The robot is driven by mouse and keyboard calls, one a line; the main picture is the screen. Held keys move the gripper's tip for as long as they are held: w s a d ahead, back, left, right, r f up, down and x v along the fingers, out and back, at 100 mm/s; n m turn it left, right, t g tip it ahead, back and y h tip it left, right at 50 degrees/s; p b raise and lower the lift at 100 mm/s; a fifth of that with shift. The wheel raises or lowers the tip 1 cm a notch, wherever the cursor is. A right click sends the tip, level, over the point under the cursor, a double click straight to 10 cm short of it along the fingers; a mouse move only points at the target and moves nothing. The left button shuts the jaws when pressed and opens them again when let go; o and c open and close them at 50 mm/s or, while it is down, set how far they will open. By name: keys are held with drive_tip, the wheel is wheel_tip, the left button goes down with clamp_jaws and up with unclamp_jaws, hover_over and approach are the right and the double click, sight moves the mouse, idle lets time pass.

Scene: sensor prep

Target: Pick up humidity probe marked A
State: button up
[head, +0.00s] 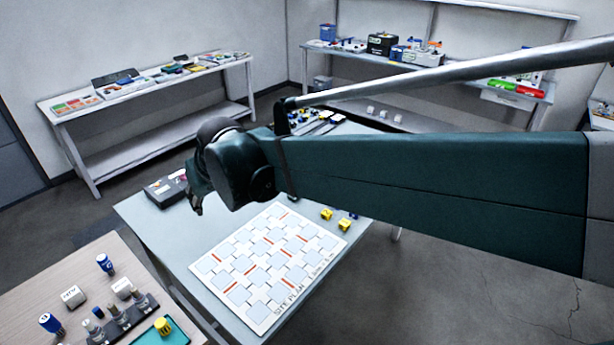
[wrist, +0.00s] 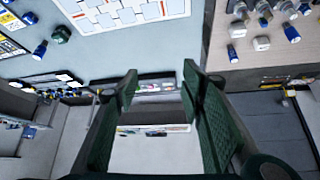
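Several small sensor pieces stand on the wooden table at lower left in the head view. Among them are a blue-topped cylinder (head: 105,264), a second blue-topped cylinder (head: 50,323) and a pale labelled block (head: 73,296). I cannot read a clear A on any piece, so I cannot tell which is humidity probe A. Blue-ended pieces (wrist: 291,32) also show at upper right in the wrist view. My gripper (head: 196,205) is above the far left part of the grey table, apart from these pieces. In the wrist view my gripper (wrist: 160,76) is open, with nothing between its fingers.
A white site plan board (head: 265,262) lies on the grey table (head: 150,225). Loaded workbenches (head: 75,125) line the walls. A gap separates the wooden and grey tables.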

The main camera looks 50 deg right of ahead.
drive_tip(key=w+d+f+m+h, duration=0.15)
drive_tip(key=w+d, duration=0.25)
drive_tip(key=d, duration=0.5)
drive_tip(key=w+d+f+m+g, duration=0.1)
drive_tip(key=w+d+f, duration=0.3)
drive_tip(key=d, duration=0.6)
drive_tip(key=w+d+f+m, duration=0.1)
drive_tip(key=w+d, duration=0.4)
drive_tip(key=d, duration=0.4)
drive_tip(key=d+f+m, duration=0.1)
drive_tip(key=d+f, duration=0.4)
drive_tip(key=d, duration=0.4)
drive_tip(key=d+f+m+h, duration=0.1)
drive_tip(key=d+f, duration=0.5)
drive_tip(key=d, duration=0.4)
drive_tip(key=s+d+f+m+g, duration=0.1)
drive_tip(key=d+f, duration=0.4)
drive_tip(key=d, duration=0.4)
drive_tip(key=shift+d+f+p, duration=0.2)
drive_tip(key=shift+d+p, duration=0.05)
drive_tip(key=shift+p, duration=0.2)
drive_tip(key=shift+s+h, duration=0.1)
drive_tip(key=shift+h, duration=0.15)
drive_tip(key=shift+x, duration=1.3)
drive_tip(key=shift+f, duration=0.1)
drive_tip(key=shift+b+x, duration=0.55)
drive_tip(key=shift+x, duration=1.95)
